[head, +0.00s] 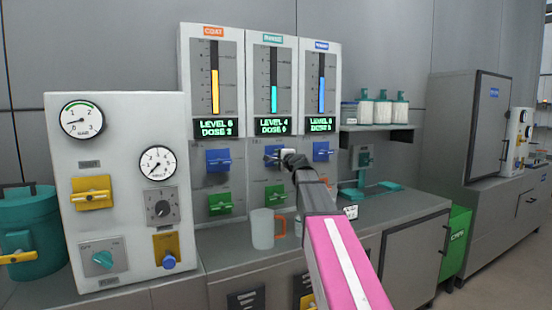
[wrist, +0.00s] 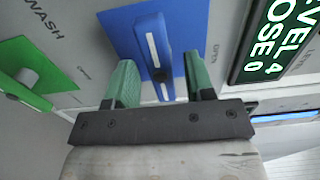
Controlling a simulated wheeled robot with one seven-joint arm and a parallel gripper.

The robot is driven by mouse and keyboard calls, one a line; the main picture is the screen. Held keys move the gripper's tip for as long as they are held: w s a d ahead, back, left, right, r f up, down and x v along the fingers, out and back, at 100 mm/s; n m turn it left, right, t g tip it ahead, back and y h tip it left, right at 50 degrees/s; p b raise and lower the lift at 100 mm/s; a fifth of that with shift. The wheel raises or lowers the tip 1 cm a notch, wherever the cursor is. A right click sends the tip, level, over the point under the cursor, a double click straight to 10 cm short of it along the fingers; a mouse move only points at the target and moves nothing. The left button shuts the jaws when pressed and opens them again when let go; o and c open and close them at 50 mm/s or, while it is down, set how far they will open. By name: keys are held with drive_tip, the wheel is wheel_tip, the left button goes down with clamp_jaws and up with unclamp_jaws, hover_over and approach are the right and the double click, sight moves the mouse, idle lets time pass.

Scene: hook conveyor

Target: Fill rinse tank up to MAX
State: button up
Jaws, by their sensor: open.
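Three tall gauge panels stand on the counter: orange-labelled (head: 213,70) left, teal-labelled (head: 273,70) middle, blue-labelled (head: 320,70) right. My gripper (head: 286,157) is at the middle panel's blue valve, mostly hidden there. In the wrist view, the blue valve's handle (wrist: 153,50) lies between my open green-tipped fingers (wrist: 160,82), with gaps on both sides.
Green valves (head: 219,203) sit below the blue ones. A gauge and switch box (head: 125,190) stands left. White bottles (head: 383,112) stand on a shelf at right.

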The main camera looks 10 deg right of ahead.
sight(276, 156)
drive_tip(key=x, duration=0.3)
drive_tip(key=shift+w, duration=0.1)
clamp_jaws()
